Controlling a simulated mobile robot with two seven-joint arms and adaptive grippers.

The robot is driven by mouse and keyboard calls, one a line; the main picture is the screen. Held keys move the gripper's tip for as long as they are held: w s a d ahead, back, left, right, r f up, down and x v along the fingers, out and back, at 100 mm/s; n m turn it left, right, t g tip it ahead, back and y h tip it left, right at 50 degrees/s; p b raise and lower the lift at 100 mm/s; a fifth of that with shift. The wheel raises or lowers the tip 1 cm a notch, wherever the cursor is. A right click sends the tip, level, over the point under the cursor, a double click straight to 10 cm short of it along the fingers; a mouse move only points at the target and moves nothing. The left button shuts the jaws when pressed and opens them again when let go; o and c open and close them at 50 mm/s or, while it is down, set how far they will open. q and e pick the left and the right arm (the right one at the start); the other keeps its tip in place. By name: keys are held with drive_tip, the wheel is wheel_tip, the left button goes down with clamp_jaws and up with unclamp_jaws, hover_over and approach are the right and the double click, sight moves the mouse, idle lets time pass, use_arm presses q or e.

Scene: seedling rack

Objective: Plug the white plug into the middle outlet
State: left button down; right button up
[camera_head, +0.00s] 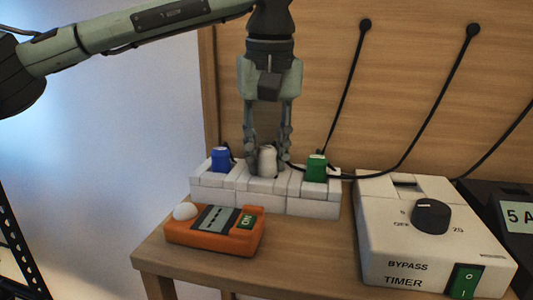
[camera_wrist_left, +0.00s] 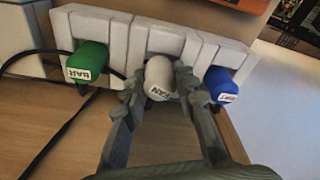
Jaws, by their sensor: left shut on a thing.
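The white plug (camera_head: 267,160) is upright at the middle block of the white outlet strip (camera_head: 313,206). My left gripper (camera_head: 267,155) comes down from above and is shut on it, one finger on each side. In the left wrist view the white plug (camera_wrist_left: 160,77) carries a dark-lettered label and lies between the fingertips (camera_wrist_left: 162,88), over the middle outlet. Its prongs are hidden, so I cannot tell how deep it sits. A blue plug (camera_head: 221,159) stands in the left outlet and a green plug (camera_head: 316,168) in the right one. My right gripper is not in view.
An orange device (camera_head: 213,233) with a white knob lies in front of the strip. A white bypass timer box (camera_head: 425,240) stands to the right. Black cords (camera_head: 410,160) hang along the wooden back panel (camera_head: 400,70). The table's left edge is close to the strip.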

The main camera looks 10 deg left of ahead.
use_arm(q)
drive_tip(key=shift+s+f, duration=0.15)
drive_tip(key=shift+f, duration=0.3)
drive_tip(key=c, duration=1.1)
unclamp_jaws()
drive_tip(key=shift+f, duration=0.1)
drive_tip(key=r, duration=0.4)
drive_tip(key=s+r, duration=0.1)
drive_tip(key=r, duration=0.7)
drive_tip(key=shift+s+d+r, duration=0.15)
drive_tip(key=shift+s+d, duration=0.05)
drive_tip(key=shift+d, duration=0.2)
